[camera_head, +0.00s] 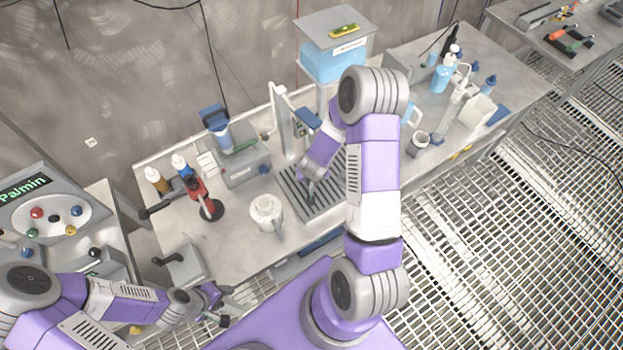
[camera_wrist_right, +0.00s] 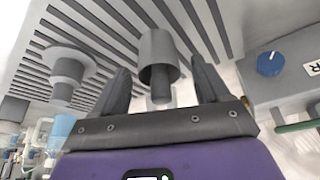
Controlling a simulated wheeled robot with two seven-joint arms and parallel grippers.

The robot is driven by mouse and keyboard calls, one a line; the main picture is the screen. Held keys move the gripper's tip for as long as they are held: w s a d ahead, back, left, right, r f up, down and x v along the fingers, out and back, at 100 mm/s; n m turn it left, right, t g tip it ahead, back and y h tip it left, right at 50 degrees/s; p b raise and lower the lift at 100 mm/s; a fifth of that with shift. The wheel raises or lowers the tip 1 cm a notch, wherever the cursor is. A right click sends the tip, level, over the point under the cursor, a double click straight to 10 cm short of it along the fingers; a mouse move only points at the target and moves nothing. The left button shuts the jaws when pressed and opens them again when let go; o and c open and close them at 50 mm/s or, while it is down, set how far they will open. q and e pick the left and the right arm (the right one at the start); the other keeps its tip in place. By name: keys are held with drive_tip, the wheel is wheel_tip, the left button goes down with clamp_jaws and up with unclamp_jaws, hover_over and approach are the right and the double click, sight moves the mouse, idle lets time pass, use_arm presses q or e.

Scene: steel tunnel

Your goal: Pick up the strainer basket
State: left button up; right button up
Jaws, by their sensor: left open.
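My left gripper (camera_head: 222,308) is open and empty near the front edge of the bench, at the lower left of the head view. My right gripper (camera_head: 311,198) points down over the slatted drip tray (camera_head: 335,201). In the right wrist view its two fingers (camera_wrist_right: 163,88) are spread apart. A grey cylinder (camera_wrist_right: 158,58) with a narrower end shows between them, with gaps on both sides. A paler flanged piece (camera_wrist_right: 68,68) is to its left. I cannot tell for sure whether either is the strainer basket. In the head view my right arm hides part of the tray.
A white jug (camera_head: 267,213) stands left of the tray. Bottles (camera_head: 441,75) and a cup (camera_head: 420,141) stand right. A blue-water tank (camera_head: 335,62) is behind.

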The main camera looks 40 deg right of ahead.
drive_tip(key=c, duration=1.2)
